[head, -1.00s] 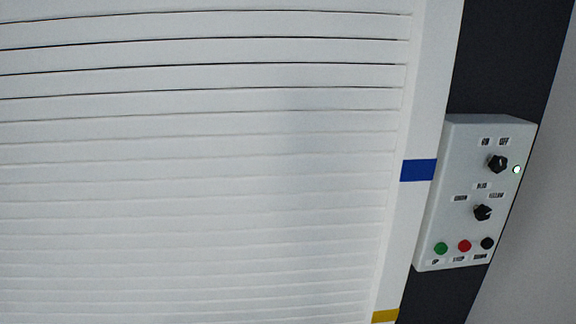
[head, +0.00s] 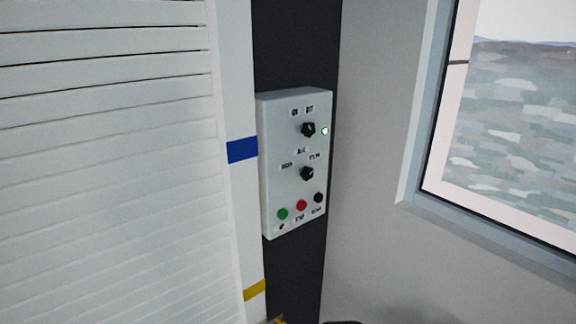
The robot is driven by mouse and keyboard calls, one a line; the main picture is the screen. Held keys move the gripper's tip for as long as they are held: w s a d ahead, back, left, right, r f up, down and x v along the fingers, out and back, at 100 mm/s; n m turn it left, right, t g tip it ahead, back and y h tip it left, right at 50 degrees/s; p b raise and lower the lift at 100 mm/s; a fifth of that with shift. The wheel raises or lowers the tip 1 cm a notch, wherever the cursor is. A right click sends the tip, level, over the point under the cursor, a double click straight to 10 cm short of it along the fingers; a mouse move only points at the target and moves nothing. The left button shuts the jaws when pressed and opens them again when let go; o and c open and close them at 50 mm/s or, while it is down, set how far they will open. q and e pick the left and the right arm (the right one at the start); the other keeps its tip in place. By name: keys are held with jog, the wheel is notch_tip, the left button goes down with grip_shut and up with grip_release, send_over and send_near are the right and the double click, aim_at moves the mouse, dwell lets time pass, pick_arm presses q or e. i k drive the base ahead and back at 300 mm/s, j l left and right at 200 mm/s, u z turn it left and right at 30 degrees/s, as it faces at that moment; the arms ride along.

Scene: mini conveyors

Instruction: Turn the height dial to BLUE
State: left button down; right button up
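A white control box (head: 269,165) is fixed to a dark wall strip. Its lower black knob (head: 306,174) is the height dial, with small labels around it; the one above seems to read BLUE. I cannot tell which label the dial points at. Above it is another black knob (head: 308,129) with two labels and a lit pale green lamp (head: 325,131). Below are a green button (head: 283,214), a red button (head: 301,205) and a black button (head: 318,197). Neither gripper can be made out in view.
A white slatted shutter (head: 110,160) fills the left. Its side rail carries a blue band (head: 242,150) and a yellow band (head: 255,290). A window (head: 515,110) is in the grey wall at right. Small dark and yellow shapes at the bottom edge are too cut off to identify.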

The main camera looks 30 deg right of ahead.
aim_at(306, 172)
jog(key=z, duration=1.35)
jog(key=u, duration=0.3)
